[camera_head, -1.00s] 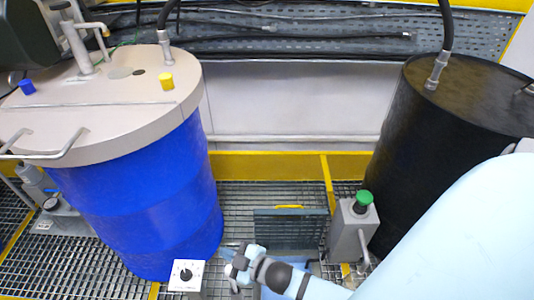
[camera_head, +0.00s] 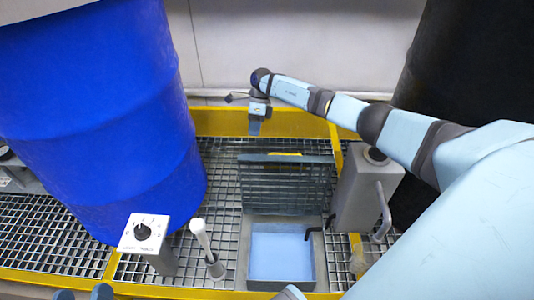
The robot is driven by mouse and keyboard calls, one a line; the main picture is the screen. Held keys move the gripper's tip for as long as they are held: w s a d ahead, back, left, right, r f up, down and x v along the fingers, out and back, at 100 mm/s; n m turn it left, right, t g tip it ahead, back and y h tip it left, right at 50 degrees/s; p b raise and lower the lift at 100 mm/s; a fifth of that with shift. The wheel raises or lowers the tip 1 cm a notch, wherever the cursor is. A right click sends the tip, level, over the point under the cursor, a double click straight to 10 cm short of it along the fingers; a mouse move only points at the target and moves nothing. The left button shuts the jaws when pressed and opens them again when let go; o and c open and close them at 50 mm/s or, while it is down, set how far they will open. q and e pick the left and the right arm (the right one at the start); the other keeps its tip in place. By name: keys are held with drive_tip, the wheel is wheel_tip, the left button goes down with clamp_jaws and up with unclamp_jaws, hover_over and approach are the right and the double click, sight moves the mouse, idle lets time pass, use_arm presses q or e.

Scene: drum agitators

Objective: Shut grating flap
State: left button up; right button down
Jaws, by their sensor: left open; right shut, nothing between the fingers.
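The grating flap (camera_head: 285,187) is a dark grey slatted panel with a yellow strip along its top edge. It stands open and steeply raised at the back of a square floor opening (camera_head: 282,252) with a light blue inside. My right gripper (camera_head: 255,127) is shut and empty, pointing down. In the picture it is above and left of the flap's top edge, by the yellow kick rail, apart from the flap. My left gripper (camera_head: 82,293) shows only as two blue fingertips at the bottom left edge, spread open and far from the flap.
A blue drum (camera_head: 110,110) stands left and a black drum (camera_head: 440,50) right. A grey box with a bent handle (camera_head: 365,195) is right of the flap. A dial box (camera_head: 146,235) and a white-handled lever (camera_head: 202,240) stand left of the opening. A yellow rail (camera_head: 220,122) runs behind.

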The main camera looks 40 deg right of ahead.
drive_tip(key=d+h+b, duration=0.1)
drive_tip(key=d, duration=0.4)
drive_tip(key=shift+g+h, duration=0.3)
drive_tip(key=shift+g, duration=0.2)
drive_tip(key=b+x, duration=0.1)
drive_tip(key=x, duration=0.2)
drive_tip(key=s+b+x, duration=0.1)
drive_tip(key=x, duration=0.2)
drive_tip(key=s+a+r+b+x, duration=0.1)
drive_tip(key=x, duration=0.2)
drive_tip(key=shift+f+b, duration=0.3)
drive_tip(key=shift+b, duration=0.1)
use_arm(q)
drive_tip(key=shift+w+f+m+g, duration=0.15)
drive_tip(key=shift+f+m, duration=0.25)
drive_tip(key=shift+f, duration=0.55)
drive_tip(key=shift+w+f+m+g, duration=0.15)
drive_tip(key=shift+f+m, duration=0.25)
drive_tip(key=shift+f, duration=0.55)
use_arm(e)
drive_tip(key=shift+s+a+r, duration=0.1)
drive_tip(key=shift+s+a, duration=0.3)
drive_tip(key=shift+s, duration=0.1)
use_arm(q)
drive_tip(key=shift+s+r, duration=0.1)
